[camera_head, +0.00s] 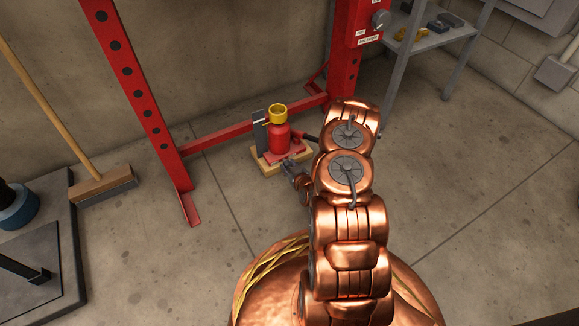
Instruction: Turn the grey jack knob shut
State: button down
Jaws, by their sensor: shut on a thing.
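A red bottle jack (279,138) with a yellow collar on top stands upright on a small wooden board (262,163). My gripper (288,165) reaches down to the front right of the jack's foot. Its fingers are shut at the low front of the jack, where the grey jack knob would be between them. The knob is too small and too covered by the fingers to make out clearly. A dark handle sticks out to the right of the jack, partly behind my copper arm.
A red press frame stands around the jack, with a left post (137,85) and a low crossbar (240,128). A grey dial (381,19) is on its right post. A broom (103,188) leans at left; a grey shelf (432,38) stands back right. Floor at right is clear.

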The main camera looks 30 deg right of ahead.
jog(key=shift+r, duration=0.15)
jog(key=shift+d+r+m+y+p, duration=0.15)
jog(key=shift+m+y+p, duration=0.15)
jog(key=shift+p, duration=0.8)
jog(key=m+y+p, duration=0.1)
jog(key=p, duration=0.2)
jog(key=shift+m, duration=0.3)
jog(key=m, duration=0.1)
jog(key=m+y+p, duration=0.1)
jog(key=m+y, duration=0.1)
jog(key=shift+d+f+t+p, duration=0.15)
jog(key=shift+f+t+p, duration=0.1)
jog(key=shift+t+p, duration=0.05)
jog(key=shift+f+m+y, duration=0.15)
jog(key=shift+m+y, duration=0.35)
jog(key=shift+m, duration=0.2)
jog(key=m+b, duration=0.1)
jog(key=m+t+y+b, duration=0.1)
jog(key=shift+f+m+y, duration=0.2)
jog(key=shift+m+y, duration=0.1)
jog(key=shift+d+m+t+y+b, duration=0.1)
jog(key=shift+m+t+y+b, duration=0.3)
jog(key=shift+m+b, duration=1.1)
jog(key=shift+m, duration=0.2)
jog(key=shift+r+t, duration=0.1)
jog(key=shift+t, duration=0.2)
